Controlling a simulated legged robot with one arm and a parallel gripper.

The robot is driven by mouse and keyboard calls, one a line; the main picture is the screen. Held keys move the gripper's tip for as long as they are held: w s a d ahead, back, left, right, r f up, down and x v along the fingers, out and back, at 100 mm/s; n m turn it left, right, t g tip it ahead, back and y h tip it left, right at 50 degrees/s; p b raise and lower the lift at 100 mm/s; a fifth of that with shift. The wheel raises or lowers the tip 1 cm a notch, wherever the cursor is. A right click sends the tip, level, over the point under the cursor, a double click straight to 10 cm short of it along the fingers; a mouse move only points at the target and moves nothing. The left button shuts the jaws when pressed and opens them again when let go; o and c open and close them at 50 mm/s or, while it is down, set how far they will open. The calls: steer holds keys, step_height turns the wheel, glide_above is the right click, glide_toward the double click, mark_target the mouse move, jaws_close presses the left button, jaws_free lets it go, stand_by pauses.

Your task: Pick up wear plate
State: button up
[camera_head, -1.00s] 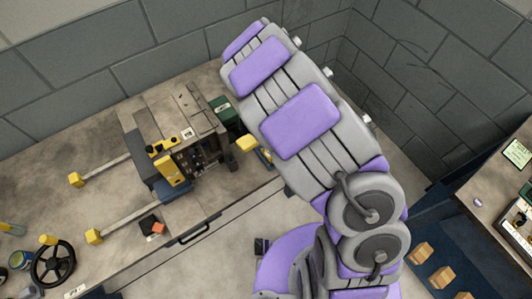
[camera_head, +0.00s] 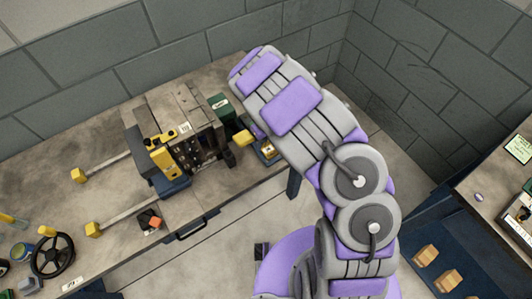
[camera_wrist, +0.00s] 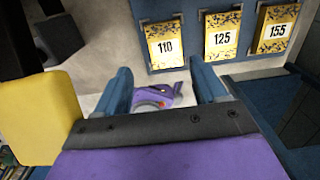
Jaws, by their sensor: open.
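Yellow speckled plates marked 110 (camera_wrist: 165,45), 125 (camera_wrist: 222,38) and 155 (camera_wrist: 277,31) sit side by side in dark blue holders in the wrist view; they look like wear plates, but I cannot tell which one is meant. In the head view, a yellow piece in a blue holder (camera_head: 268,150) shows at the bench edge, partly behind my arm. My gripper (camera_wrist: 162,85) is open and empty, its two blue fingers apart, below the 110 and 125 plates in the picture. My arm hides it in the head view.
A yellow block (camera_wrist: 42,115) is close at the left in the wrist view. A machine fixture (camera_head: 185,135) with yellow parts stands on the bench (camera_head: 112,195). A blue rack (camera_head: 400,270) with yellow-brown blocks stands at the right. Open floor lies between them.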

mark_target(268, 149)
steer(key=shift+g, duration=0.6)
steer(key=f, duration=0.4)
steer(key=w+f+b, duration=0.1)
steer(key=f, duration=0.2)
steer(key=shift+d, duration=0.3)
steer(key=shift+s+d+f, duration=0.1)
steer(key=shift+s+f, duration=0.1)
steer(key=shift+s, duration=0.05)
steer(key=shift+w+d+t, duration=0.15)
steer(key=shift+d+t, duration=0.15)
steer(key=shift+d, duration=0.05)
steer(key=shift+w+a+r, duration=0.1)
steer(key=shift+a+r, duration=0.05)
steer(key=shift+a, duration=0.45)
steer(key=c, duration=1)
steer(key=shift+d, duration=0.1)
steer(key=c, duration=0.5)
steer(key=shift+r, duration=0.1)
